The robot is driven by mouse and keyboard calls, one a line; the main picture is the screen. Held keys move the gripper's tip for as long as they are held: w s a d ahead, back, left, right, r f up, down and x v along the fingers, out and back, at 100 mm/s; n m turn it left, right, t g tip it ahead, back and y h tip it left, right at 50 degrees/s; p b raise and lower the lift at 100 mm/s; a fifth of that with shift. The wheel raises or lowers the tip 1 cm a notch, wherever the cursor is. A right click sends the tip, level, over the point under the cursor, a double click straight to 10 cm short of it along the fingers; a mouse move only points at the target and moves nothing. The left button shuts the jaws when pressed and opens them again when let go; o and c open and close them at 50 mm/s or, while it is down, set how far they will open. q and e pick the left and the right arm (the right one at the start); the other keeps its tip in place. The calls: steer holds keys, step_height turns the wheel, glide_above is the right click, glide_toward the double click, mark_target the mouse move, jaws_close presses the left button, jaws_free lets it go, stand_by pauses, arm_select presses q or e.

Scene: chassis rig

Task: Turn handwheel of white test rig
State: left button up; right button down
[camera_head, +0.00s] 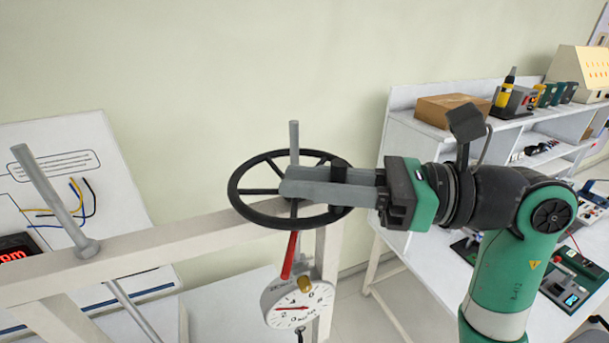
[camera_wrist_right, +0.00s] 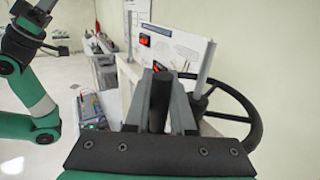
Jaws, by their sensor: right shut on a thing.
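The black handwheel (camera_head: 243,208) with thin spokes lies roughly level at the top of the white test rig (camera_head: 140,250). A grey vertical rod (camera_head: 294,138) rises at the wheel's middle. My right gripper (camera_head: 290,183) reaches across the wheel from the right. Its grey fingers are shut on the wheel's upright black handle (camera_head: 339,164), near the right side of the rim. In the right wrist view the black handle (camera_wrist_right: 160,100) stands between the two fingers, and the rim (camera_wrist_right: 250,112) curves off to the right. My left gripper is not in view.
A round white dial gauge (camera_head: 298,318) and a red pointer (camera_head: 289,258) hang below the wheel. A slanted grey rod (camera_head: 50,195) stands on the left beam. A shelf bench (camera_head: 400,110) with a cardboard box (camera_head: 452,110) and instruments stands at right.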

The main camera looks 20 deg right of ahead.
steer(key=c, duration=0.8)
jaws_free()
steer(key=shift+s, duration=0.15)
steer(key=shift+o, duration=0.2)
steer(key=b+v, duration=0.1)
steer(key=v, duration=1)
steer(key=shift+s+d+b, duration=0.2)
steer(key=shift+d+b, duration=0.1)
steer(key=shift+b, duration=0.1)
steer(key=shift+c, duration=0.4)
